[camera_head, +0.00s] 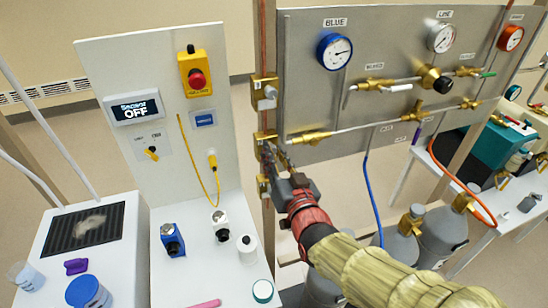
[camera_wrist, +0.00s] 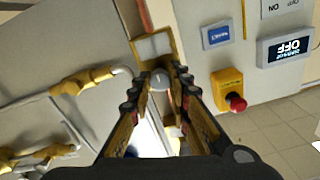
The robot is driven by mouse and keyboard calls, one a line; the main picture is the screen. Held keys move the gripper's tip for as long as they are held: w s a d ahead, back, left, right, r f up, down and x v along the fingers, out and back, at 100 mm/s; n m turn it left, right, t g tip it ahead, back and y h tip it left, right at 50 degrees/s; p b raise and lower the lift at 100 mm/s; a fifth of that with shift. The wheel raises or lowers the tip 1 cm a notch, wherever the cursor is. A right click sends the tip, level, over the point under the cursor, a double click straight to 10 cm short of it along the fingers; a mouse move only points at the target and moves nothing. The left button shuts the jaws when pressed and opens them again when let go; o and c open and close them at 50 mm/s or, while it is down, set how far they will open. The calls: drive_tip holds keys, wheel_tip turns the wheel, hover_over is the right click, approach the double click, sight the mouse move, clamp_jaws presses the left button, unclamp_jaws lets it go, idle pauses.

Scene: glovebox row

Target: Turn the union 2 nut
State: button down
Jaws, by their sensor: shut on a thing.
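My gripper (camera_head: 274,158) is at the brass fittings on the narrow post left of the grey gauge panel. In the wrist view, the fingertips of my gripper (camera_wrist: 159,88) are closed around a small rounded grey nut (camera_wrist: 160,78), taken as the union 2 nut. It sits in front of a brass fitting (camera_wrist: 153,47) with a pale face. In the head view the fingers hide most of this nut. No union label is readable.
The gauge panel (camera_head: 400,25), with brass valves and pipes, stands right of my gripper. A white board (camera_head: 130,75) with a red emergency button (camera_head: 197,79) and a display reading "Sensor OFF" (camera_head: 135,108) stands left. Grey cylinders (camera_head: 440,240) stand below the panel, beside my arm.

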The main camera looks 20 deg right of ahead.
idle(0.4)
drive_tip(key=c, duration=1.7)
unclamp_jaws()
drive_tip(key=shift+o, duration=0.2)
drive_tip(key=s, duration=1.2)
drive_tip(key=shift+f, duration=0.1)
